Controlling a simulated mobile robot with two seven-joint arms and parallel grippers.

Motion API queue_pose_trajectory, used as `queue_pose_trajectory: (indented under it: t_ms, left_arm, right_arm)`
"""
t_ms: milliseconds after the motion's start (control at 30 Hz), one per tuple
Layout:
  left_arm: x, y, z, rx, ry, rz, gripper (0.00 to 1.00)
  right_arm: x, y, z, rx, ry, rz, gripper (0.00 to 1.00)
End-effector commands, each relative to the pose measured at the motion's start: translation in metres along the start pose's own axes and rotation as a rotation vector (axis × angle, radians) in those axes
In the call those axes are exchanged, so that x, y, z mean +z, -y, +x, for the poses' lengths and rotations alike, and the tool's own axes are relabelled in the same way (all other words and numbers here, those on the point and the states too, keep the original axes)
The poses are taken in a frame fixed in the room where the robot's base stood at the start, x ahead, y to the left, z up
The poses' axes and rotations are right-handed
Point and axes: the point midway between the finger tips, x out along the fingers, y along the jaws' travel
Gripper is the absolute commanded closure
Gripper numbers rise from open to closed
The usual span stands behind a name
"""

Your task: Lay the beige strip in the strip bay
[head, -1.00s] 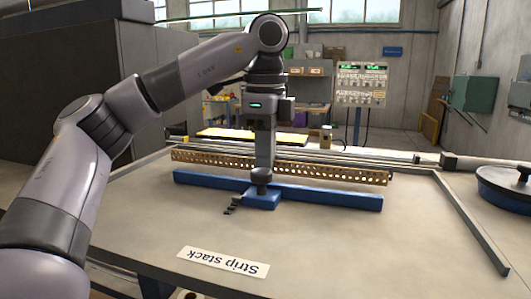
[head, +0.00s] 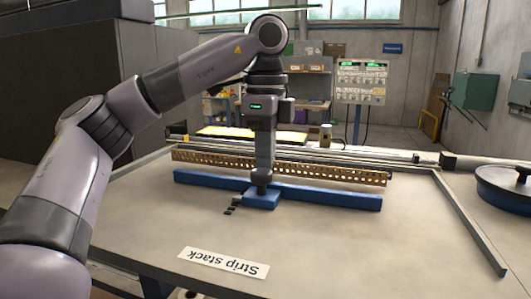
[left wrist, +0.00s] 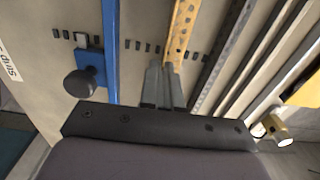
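The beige strip (head: 325,172) is long, perforated and golden, and runs across the table behind a blue bar (head: 325,196). My left gripper (head: 265,168) points down at the strip, just behind a dark knob on the blue bar's block (head: 262,200). In the left wrist view the strip (left wrist: 182,35) runs up to the fingertips (left wrist: 163,68), which are close together and look shut on it. The knob (left wrist: 80,83) is left of the fingers there. The fingers and palm hide part of the strip. My right gripper is not in view.
Grey rails (head: 350,155) run behind the strip. A raised edge (head: 470,225) bounds the table at right, beside a blue round container (head: 505,185). A "Strip stack" label (head: 223,263) lies in front. Small dark marks (left wrist: 140,46) line the table. The front table area is mostly clear.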

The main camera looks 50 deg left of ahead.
Motion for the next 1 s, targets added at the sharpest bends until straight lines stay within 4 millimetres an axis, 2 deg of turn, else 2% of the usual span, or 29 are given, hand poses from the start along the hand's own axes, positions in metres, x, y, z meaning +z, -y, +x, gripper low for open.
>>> queue_pose_trajectory:
  t_ms: [1000]
  left_arm:
    - [0.0001,-0.0002,0.0082,0.000,0.000,0.000,1.00]
  right_arm:
    - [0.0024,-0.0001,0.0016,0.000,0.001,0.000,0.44]
